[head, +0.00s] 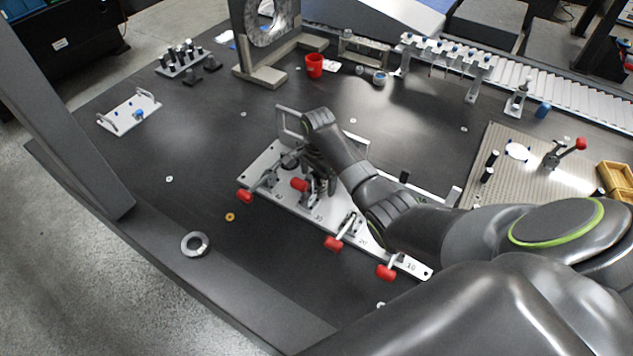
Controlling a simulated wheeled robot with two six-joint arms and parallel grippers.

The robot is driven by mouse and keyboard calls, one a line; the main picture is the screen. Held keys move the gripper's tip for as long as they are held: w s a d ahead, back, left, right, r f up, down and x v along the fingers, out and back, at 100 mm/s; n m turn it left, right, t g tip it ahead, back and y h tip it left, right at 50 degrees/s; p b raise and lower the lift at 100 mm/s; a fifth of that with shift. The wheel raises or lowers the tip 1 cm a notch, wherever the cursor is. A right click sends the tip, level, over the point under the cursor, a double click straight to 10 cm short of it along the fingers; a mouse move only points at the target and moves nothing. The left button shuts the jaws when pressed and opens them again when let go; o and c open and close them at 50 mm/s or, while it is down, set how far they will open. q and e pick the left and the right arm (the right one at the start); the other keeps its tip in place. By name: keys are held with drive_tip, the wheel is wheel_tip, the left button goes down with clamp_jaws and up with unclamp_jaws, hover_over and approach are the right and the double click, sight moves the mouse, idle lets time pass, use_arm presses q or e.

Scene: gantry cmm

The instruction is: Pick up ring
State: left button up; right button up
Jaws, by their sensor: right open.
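A steel ring (195,244) lies flat on the dark table near its left front edge, with nothing touching it. My right arm reaches in from the lower right. My right gripper (318,190) points down over the light fixture plate (268,172), to the right of the ring and well apart from it. The gripper is open; its fingers are partly lost among the clamps behind and below it, and I see nothing held. My left gripper is not in view.
Red-handled toggle clamps (333,243) stand on the fixture plate. A small brass washer (230,217) lies between ring and plate. A grey beam (65,110) rises at the left. A red cup (314,66) stands at the back. The dark table left of the plate is mostly clear.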

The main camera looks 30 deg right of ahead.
drive_tip(key=shift+f, duration=0.3)
drive_tip(key=c, duration=1.3)
drive_tip(key=shift+r, duration=0.1)
drive_tip(key=shift+c, duration=0.9)
drive_tip(key=shift+r, duration=0.1)
